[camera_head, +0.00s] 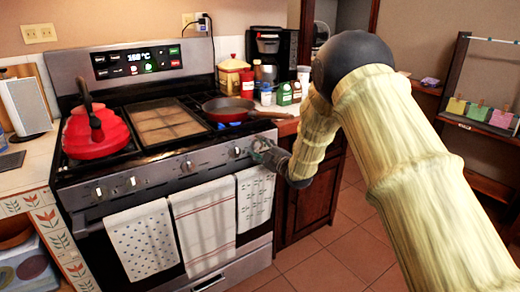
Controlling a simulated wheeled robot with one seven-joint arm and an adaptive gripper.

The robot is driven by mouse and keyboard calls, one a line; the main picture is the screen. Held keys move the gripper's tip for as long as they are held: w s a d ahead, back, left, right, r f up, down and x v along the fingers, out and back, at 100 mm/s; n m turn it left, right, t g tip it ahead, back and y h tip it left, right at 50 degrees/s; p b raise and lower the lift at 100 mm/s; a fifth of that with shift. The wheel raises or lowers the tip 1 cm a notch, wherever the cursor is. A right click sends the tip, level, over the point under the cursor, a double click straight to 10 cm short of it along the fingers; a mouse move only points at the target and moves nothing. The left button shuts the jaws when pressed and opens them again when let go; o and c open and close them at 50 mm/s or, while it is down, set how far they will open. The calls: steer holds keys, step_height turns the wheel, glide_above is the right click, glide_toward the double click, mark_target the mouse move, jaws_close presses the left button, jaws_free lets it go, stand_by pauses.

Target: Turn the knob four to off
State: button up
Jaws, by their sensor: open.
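The stove (150,130) has a steel front panel with several knobs in a row. Two knobs (98,192) (131,182) are at the left, one knob (188,165) is near the middle, and another knob (237,152) is toward the right. My gripper (258,148) is open at the right end of the panel, just right of that last knob. It covers that end of the panel, so any knob there is largely hidden. I cannot tell whether it touches a knob. Blue flame (221,126) shows under the red pan (228,109).
A red kettle (95,131) stands on the left burner, beside a flat griddle (163,122). Towels (206,222) hang on the oven handle below the knobs. Jars and boxes (284,94) and a coffee maker (270,50) stand on the counter. Open tiled floor (335,245) lies right of the stove.

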steer(key=c, duration=0.8)
steer(key=shift+o, duration=0.2)
